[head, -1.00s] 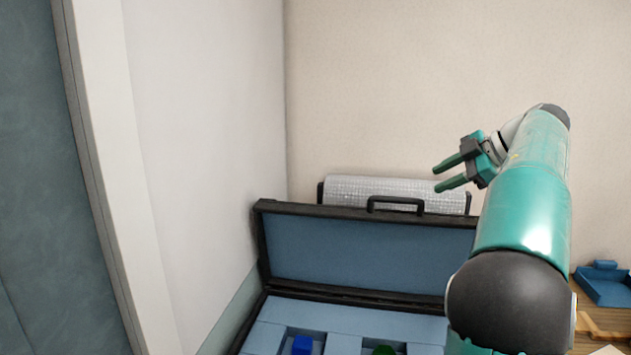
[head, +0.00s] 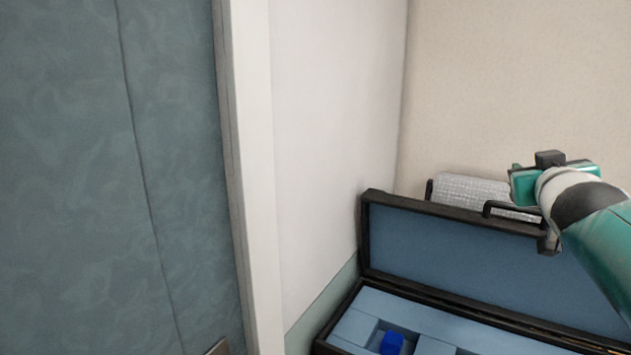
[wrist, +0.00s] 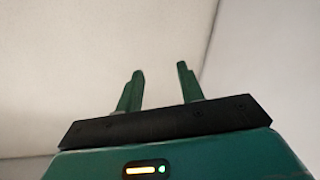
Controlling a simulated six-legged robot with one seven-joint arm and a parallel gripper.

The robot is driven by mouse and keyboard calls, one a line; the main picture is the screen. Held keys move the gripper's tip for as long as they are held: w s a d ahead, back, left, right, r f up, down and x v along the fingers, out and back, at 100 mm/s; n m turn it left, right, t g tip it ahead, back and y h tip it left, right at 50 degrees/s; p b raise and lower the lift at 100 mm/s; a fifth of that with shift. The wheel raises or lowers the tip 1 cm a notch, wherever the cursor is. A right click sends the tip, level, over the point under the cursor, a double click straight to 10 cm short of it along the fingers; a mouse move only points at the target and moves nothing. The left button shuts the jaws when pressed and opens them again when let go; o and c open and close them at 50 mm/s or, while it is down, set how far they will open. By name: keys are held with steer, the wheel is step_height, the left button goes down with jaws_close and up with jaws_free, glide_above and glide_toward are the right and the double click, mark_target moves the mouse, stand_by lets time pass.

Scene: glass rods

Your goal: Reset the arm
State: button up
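My gripper (wrist: 160,88) shows in the wrist view with its two green fingers apart and nothing between them. The wrist view has only pale wall and a wall corner beyond the fingers. In the head view my arm comes in from the right edge, and the wrist end is in front of the open case's lid; the fingers are mostly hidden there. The black case (head: 372,225) stands open with a blue padded lining. A blue object (head: 392,342) sits in a recess of the lining near the bottom of the picture.
A grey textured box (head: 470,190) stands behind the case lid, against the beige wall. A white wall (head: 330,150) rises left of the case. A dark teal panel (head: 110,180) fills the far left. The case's right part runs behind my arm.

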steer(key=s+a+f+g+y, duration=0.2)
steer(key=s+a+f+g, duration=0.1)
steer(key=s+a+f, duration=0.4)
steer(key=s+a+f+g+y, duration=0.2)
steer(key=s+a+f+g, duration=0.2)
steer(key=f, duration=0.7)
steer(key=s+a+f+n+g+y, duration=0.1)
steer(key=s+a+f+g+y, duration=0.1)
steer(key=s+a+f, duration=0.7)
steer(key=shift+s+a+f+g, duration=0.35)
steer(key=shift+a+f+g, duration=0.25)
steer(key=shift+g, duration=0.3)
steer(key=shift+r, duration=0.15)
